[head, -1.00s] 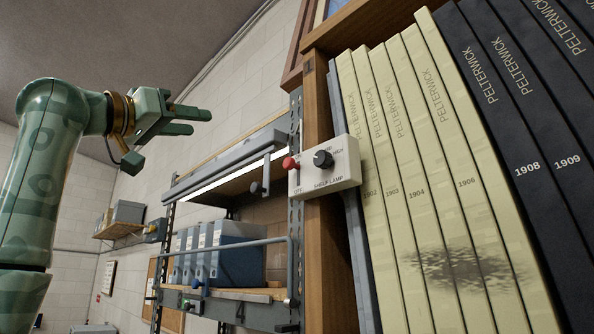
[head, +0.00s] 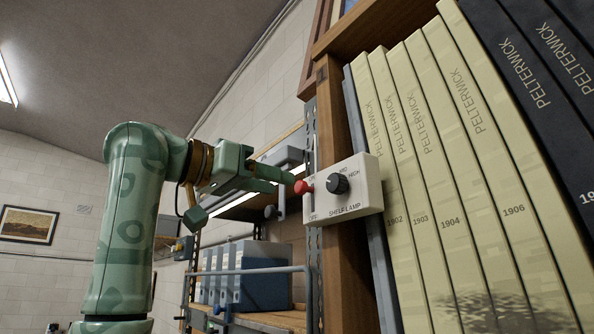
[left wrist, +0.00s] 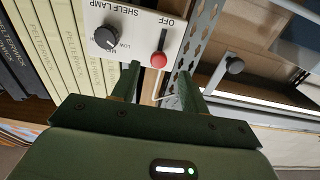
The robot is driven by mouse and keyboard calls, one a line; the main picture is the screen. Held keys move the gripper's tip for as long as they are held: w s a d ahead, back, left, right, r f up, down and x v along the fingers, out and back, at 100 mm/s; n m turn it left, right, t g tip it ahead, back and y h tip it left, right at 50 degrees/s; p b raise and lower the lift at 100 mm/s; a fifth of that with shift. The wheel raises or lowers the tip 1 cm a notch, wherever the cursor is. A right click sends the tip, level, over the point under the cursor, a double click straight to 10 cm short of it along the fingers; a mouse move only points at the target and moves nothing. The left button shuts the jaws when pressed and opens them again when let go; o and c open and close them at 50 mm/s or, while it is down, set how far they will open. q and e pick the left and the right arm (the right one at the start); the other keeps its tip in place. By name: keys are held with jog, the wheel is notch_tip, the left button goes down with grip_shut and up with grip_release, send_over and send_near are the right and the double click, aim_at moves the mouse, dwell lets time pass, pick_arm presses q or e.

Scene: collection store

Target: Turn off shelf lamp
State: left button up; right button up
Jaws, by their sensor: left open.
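The white shelf-lamp box (head: 362,190) is fixed to the wooden upright. It carries a red-knobbed slider (head: 303,187) and a round black dial (head: 337,184). In the left wrist view the red knob (left wrist: 158,60) sits at the end of its slot away from the "OFF" label. My left gripper (head: 280,180) is open and empty, with its fingertips close to the red knob. In the left wrist view the fingers (left wrist: 158,84) lie to either side of the knob's line; I cannot tell whether they touch it. The lamp's strip (head: 232,208) under the shelf glows white. My right gripper is out of view.
Tall cream and black volumes (head: 440,150) fill the shelf right of the box. Behind my gripper stands a metal rack (head: 262,316) with grey-blue binders (head: 262,278) and a rail (head: 255,271). A perforated metal post (head: 313,250) stands beside the wooden upright. Open space lies left of my arm.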

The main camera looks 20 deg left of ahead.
aim_at(298, 187)
pick_arm(q)
jog(key=x, duration=0.1)
jog(key=p+x, duration=0.2)
jog(key=shift+w+d+r, duration=0.15)
jog(key=shift+d+r, duration=0.1)
jog(key=shift+w+d, duration=0.25)
jog(key=shift+w, duration=0.05)
jog(key=shift+w+d+f, duration=0.2)
jog(key=shift+w+d, duration=0.05)
jog(key=shift+w, duration=0.15)
jog(key=shift+s+a, duration=0.1)
jog(key=shift+s, duration=0.05)
grip_shut()
notch_tip(298, 187, down, 3)
jog(key=b, duration=0.3)
jog(key=shift+f, duration=0.25)
jog(key=shift+r, duration=0.1)
grip_release()
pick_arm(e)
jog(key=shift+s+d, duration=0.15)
